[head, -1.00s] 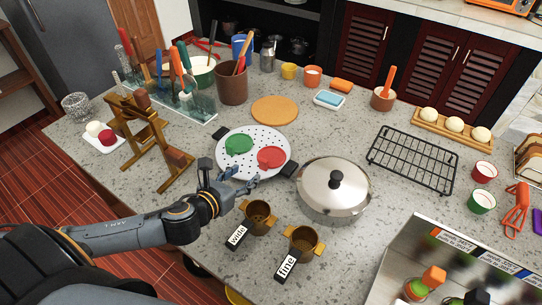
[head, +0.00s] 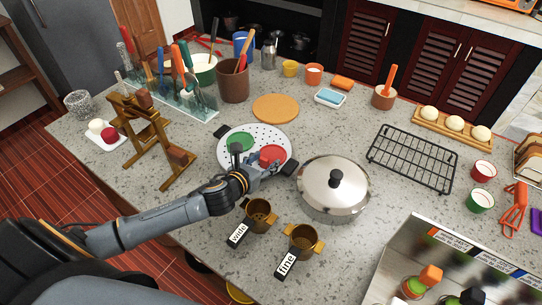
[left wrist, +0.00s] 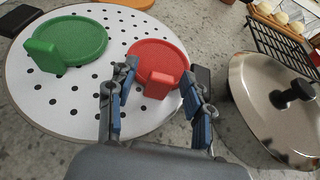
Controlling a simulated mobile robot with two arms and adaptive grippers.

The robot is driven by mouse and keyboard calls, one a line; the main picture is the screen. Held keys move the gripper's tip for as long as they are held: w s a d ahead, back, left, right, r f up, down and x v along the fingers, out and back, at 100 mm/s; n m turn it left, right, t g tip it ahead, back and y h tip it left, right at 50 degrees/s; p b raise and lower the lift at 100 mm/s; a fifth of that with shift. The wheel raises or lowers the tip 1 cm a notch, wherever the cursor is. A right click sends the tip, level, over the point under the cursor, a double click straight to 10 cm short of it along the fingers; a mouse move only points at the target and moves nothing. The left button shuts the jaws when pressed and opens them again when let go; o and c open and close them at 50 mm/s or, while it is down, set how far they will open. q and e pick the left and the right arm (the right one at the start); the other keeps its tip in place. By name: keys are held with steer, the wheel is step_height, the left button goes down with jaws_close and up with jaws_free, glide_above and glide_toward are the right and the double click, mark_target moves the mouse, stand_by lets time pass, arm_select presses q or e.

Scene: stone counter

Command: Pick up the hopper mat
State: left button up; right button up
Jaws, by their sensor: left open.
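Nothing in view is labelled as the hopper mat, so I cannot tell which thing it is. A red disc (head: 272,152) with a raised tab and a green disc (head: 238,140) with a tab lie on a white perforated round plate (head: 258,128). My left gripper (head: 264,168) is open over the near side of the red disc. In the left wrist view, its fingers (left wrist: 158,84) stand on either side of the red disc's tab (left wrist: 158,85), apparently not clamped on it. The green disc (left wrist: 75,40) is to the left. My right gripper is not in view.
A lidded steel pan (head: 334,190) stands right of the plate. Two brass cups labelled wide (head: 261,215) and fine (head: 303,240) stand in front. A wooden stand (head: 145,135) is to the left, an orange round mat (head: 275,108) behind. A black rack (head: 412,160) is farther right.

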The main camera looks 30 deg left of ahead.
arm_select(q)
jaws_close()
